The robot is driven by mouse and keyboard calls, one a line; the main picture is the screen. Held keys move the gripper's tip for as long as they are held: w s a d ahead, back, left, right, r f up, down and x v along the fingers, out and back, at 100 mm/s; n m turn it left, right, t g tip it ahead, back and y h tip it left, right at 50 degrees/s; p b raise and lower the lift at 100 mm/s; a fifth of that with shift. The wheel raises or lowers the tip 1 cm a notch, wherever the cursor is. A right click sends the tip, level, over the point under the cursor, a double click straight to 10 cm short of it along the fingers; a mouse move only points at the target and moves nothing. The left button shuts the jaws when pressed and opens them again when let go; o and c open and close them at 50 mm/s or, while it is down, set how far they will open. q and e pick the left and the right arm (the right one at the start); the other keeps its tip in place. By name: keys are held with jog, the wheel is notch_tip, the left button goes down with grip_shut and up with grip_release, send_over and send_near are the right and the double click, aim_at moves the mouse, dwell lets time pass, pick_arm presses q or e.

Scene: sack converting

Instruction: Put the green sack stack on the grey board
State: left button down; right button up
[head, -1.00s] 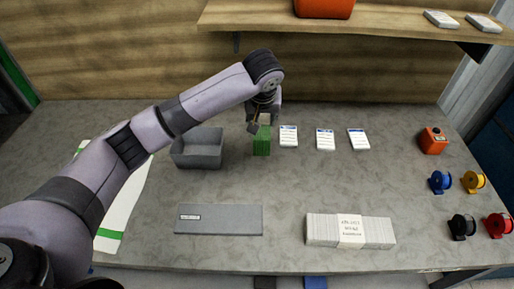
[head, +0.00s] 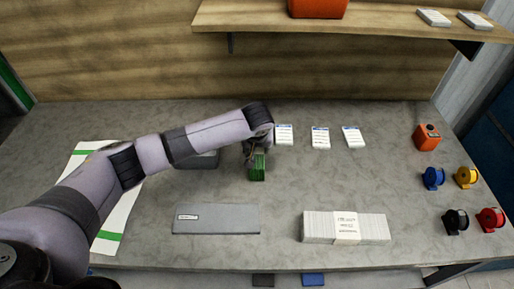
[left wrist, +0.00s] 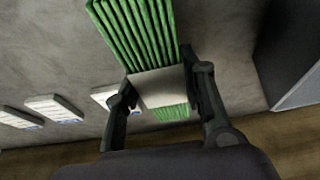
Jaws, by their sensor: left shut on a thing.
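The green sack stack (head: 257,168) has a pale band around it and is gripped by my left gripper (head: 256,152). In the left wrist view the two fingers (left wrist: 160,92) are shut on the banded part of the green stack (left wrist: 135,30). The stack is behind and to the right of the grey board (head: 216,220), apart from it. The board lies flat near the front of the table, bare except for a small white label. Whether the stack touches the tabletop is hard to tell. My right gripper is not in view.
A grey bin (head: 203,162) is partly hidden behind my left arm. White packets (head: 320,138) lie in a row at the back. A banded white stack (head: 346,228) lies right of the board. Colored spools (head: 433,178) stand at far right. A shelf (head: 360,18) overhangs the back.

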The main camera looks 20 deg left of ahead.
pick_arm(q)
jog(key=shift+f, duration=0.1)
jog(key=c, duration=1)
grip_release()
jog(key=shift+c, duration=0.2)
